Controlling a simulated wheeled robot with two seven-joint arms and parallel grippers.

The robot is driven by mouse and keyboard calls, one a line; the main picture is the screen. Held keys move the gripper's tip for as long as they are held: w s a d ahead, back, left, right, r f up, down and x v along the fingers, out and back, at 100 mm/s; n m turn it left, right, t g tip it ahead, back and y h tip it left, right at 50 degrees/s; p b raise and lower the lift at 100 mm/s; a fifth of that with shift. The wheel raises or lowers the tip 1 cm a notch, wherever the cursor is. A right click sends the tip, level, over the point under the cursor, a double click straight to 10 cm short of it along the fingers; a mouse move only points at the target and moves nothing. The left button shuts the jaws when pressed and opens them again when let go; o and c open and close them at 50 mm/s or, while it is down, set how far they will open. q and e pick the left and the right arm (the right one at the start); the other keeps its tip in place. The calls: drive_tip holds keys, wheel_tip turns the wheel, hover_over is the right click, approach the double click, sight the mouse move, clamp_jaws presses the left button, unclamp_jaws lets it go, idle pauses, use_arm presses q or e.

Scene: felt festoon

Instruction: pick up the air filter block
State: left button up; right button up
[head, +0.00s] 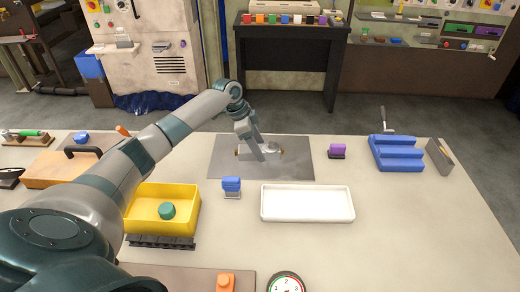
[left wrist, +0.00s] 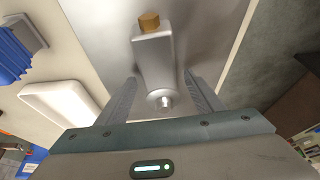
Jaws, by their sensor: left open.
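The air filter block (head: 273,149) is a grey piece with brass-coloured fittings, lying on the grey metal plate (head: 300,170) at the back middle of the table. The left wrist view shows its grey body (left wrist: 156,65), a brass fitting (left wrist: 149,22) at one end and a small round silver part near my fingers. My left gripper (head: 259,153) is open over the block and hides part of it in the head view. In the left wrist view the two fingers (left wrist: 163,92) stand apart, on either side of the block's near end. Contact cannot be told. My right gripper is not in view.
A white tray (head: 307,218), a blue item on a stand (head: 232,187) and a yellow bin (head: 140,226) with a green piece are in front of the plate. A purple item (head: 337,149) and a blue stepped block (head: 395,145) stand right. The right front tabletop is clear.

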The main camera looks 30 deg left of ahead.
use_arm(q)
drive_tip(key=shift+w+d+f, duration=0.15)
drive_tip(key=shift+d+f, duration=0.05)
drive_tip(key=shift+f, duration=0.5)
drive_tip(key=c, duration=1.3)
drive_tip(key=shift+r, duration=0.1)
